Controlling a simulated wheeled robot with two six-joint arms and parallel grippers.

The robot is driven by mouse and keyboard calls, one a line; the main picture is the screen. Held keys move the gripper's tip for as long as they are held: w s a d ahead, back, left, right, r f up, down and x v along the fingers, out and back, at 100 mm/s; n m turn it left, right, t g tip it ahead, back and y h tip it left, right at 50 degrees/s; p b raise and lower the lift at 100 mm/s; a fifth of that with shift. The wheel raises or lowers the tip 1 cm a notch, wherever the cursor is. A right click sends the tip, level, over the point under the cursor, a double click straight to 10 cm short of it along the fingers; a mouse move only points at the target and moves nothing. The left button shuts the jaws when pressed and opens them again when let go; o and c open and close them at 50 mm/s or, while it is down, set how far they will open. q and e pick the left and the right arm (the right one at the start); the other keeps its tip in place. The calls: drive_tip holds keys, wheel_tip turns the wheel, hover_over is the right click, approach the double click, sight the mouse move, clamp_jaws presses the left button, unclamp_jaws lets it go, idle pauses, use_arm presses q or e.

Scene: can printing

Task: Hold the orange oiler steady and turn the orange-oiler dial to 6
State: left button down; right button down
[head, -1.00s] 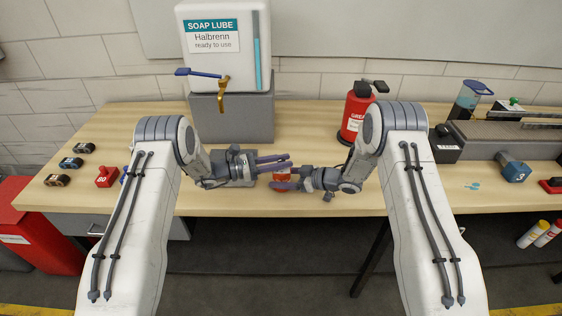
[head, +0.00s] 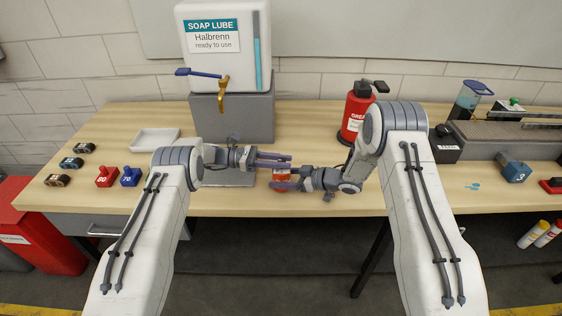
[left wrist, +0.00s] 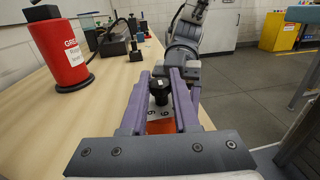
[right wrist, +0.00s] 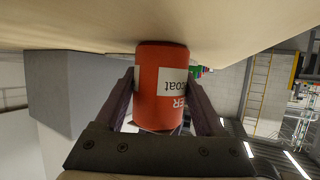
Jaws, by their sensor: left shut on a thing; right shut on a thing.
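The orange oiler (head: 281,182) stands near the table's front edge, partly covered by my grippers. In the right wrist view it is an orange can (right wrist: 160,90) with a white label, appearing upside down. My right gripper (right wrist: 160,105) is shut on its body, one finger on each side. On its top, the left wrist view shows a white dial (left wrist: 158,114) with dark digits and a black knob (left wrist: 158,92). My left gripper (head: 288,162) is shut at the dial, its fingers on either side of the knob. The dial setting is too small to read surely.
A soap lube tank (head: 222,60) with a tap stands on a grey block (head: 233,118) behind. A red grease can (head: 355,112) is behind my right arm.

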use_arm(q)
drive_tip(key=c, duration=0.6)
unclamp_jaws()
drive_tip(key=shift+c, duration=0.2)
drive_tip(key=w+a, duration=0.1)
drive_tip(key=a, duration=0.6)
drive_tip(key=shift+a, duration=0.25)
use_arm(e)
unclamp_jaws()
